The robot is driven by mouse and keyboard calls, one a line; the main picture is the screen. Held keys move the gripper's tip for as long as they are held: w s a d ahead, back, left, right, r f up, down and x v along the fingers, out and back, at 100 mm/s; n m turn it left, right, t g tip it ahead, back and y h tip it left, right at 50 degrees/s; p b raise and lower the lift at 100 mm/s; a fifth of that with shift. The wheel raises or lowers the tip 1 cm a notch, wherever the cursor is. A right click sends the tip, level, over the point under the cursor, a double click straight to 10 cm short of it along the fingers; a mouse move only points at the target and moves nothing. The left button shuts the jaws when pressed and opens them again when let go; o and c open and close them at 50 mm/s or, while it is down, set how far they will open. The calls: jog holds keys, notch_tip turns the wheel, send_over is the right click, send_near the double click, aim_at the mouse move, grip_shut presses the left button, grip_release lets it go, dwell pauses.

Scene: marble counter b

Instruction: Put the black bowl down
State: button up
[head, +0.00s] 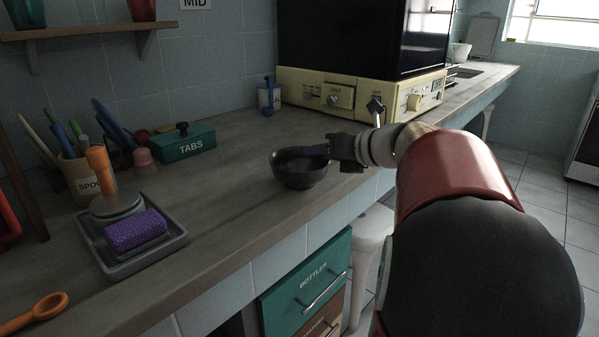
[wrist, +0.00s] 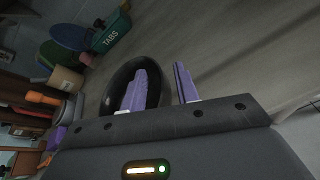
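The black bowl (head: 299,174) is upright near the front edge of the counter and appears to rest on it. My gripper (head: 322,149) is at the bowl's right rim. In the wrist view, the purple fingers (wrist: 160,70) stand apart, one over the inside of the bowl (wrist: 118,82) and one outside its rim. A gap shows between the outer finger and the bowl, so the gripper looks open around the rim. The bowl's underside is hidden.
The grey counter (head: 225,205) is clear around the bowl. A tray (head: 178,242) with a purple roll stands to the left, a green TABS box (head: 186,147) behind left. A cream appliance (head: 330,95) stands behind. Drawers (head: 308,285) are below the front edge.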

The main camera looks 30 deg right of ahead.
jog(key=shift+c, duration=0.3)
grip_shut()
jog(key=shift+r, duration=0.15)
